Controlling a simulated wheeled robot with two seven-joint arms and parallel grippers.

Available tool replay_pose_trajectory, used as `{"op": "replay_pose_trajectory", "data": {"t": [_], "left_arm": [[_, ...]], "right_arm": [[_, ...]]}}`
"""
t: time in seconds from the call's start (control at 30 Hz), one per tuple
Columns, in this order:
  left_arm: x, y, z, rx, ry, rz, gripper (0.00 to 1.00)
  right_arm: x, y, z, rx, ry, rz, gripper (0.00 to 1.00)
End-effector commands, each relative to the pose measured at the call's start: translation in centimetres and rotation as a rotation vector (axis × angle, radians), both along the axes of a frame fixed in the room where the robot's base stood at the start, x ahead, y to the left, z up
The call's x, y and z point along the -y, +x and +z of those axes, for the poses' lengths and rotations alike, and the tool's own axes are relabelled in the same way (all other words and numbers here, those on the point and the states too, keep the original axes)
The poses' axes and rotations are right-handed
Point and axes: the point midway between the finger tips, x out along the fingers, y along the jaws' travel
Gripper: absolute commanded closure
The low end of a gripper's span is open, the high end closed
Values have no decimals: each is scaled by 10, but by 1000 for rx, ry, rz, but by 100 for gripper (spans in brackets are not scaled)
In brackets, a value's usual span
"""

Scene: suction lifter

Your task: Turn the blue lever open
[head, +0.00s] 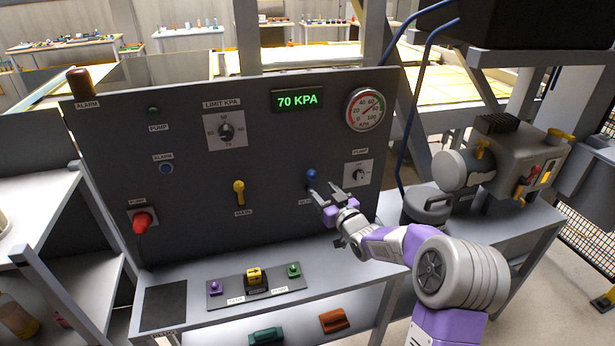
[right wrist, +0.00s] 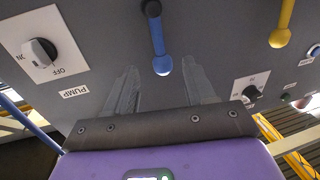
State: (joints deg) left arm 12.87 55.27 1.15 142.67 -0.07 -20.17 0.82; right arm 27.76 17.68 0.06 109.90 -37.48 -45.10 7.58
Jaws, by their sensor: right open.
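The blue lever (head: 312,178) is on the dark control panel (head: 290,140), right of the yellow MAIN lever (head: 239,190). In the right wrist view the blue lever (right wrist: 156,36) shows its shaft and rounded knob end. My right gripper (head: 325,193) is open in front of the panel, close to the blue lever and partly covering its label. In the right wrist view its two fingers stand apart, one on each side of the knob's line, with the knob near the tips. Nothing is gripped, and contact cannot be told. My left gripper is not in view.
The PUMP knob (head: 359,174) is right of the lever, below the pressure gauge (head: 365,109). The display (head: 297,100) reads 70 KPA. A red plug (head: 142,222) is at left; a pump machine (head: 500,160) stands at right.

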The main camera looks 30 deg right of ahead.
Motion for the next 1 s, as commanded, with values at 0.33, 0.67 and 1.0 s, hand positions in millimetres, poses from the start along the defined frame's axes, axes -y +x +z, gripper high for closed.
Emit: {"op": "replay_pose_trajectory", "data": {"t": [0.33,0.67,1.0], "left_arm": [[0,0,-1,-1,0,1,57],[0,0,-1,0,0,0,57],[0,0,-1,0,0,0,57]], "right_arm": [[1,50,-1,0,0,1,46],[2,66,-1,-1,1,1,46],[2,66,-1,-1,1,0,70]]}}
